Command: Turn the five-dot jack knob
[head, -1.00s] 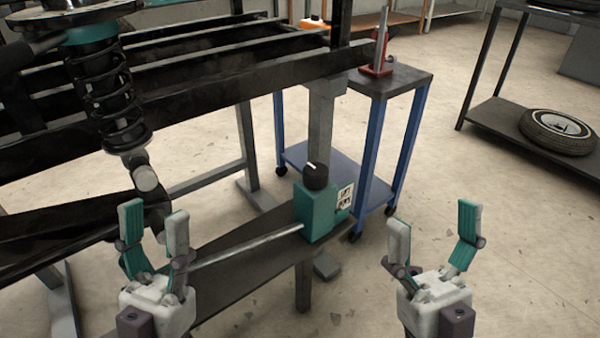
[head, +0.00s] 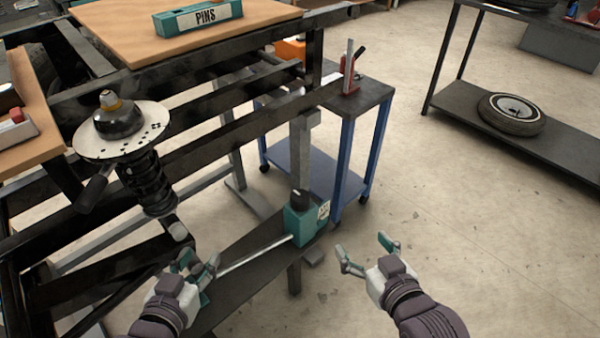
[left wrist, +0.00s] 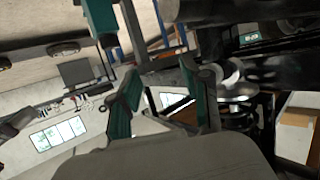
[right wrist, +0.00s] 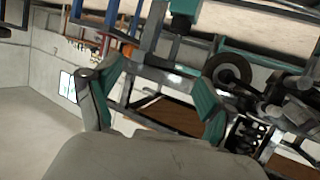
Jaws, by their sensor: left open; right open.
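The teal jack (head: 305,222) sits on a dark beam in the middle of the head view. Its black knob (head: 300,198) is on top, and a white label (head: 323,210) is on its right side. The label's dots are too small to count. My left gripper (head: 200,262) is open and empty, left of the jack near its long metal rod (head: 255,252). My right gripper (head: 364,246) is open and empty, right of the jack and apart from it. The jack also shows upside down at the top of the right wrist view (right wrist: 185,7).
A coil-spring strut (head: 148,185) with a round plate stands at left. Black frame rails (head: 235,130) run behind it. A blue-legged cart (head: 365,98) stands behind the jack. A shelf with a tyre (head: 512,114) is at right. The floor right of the jack is clear.

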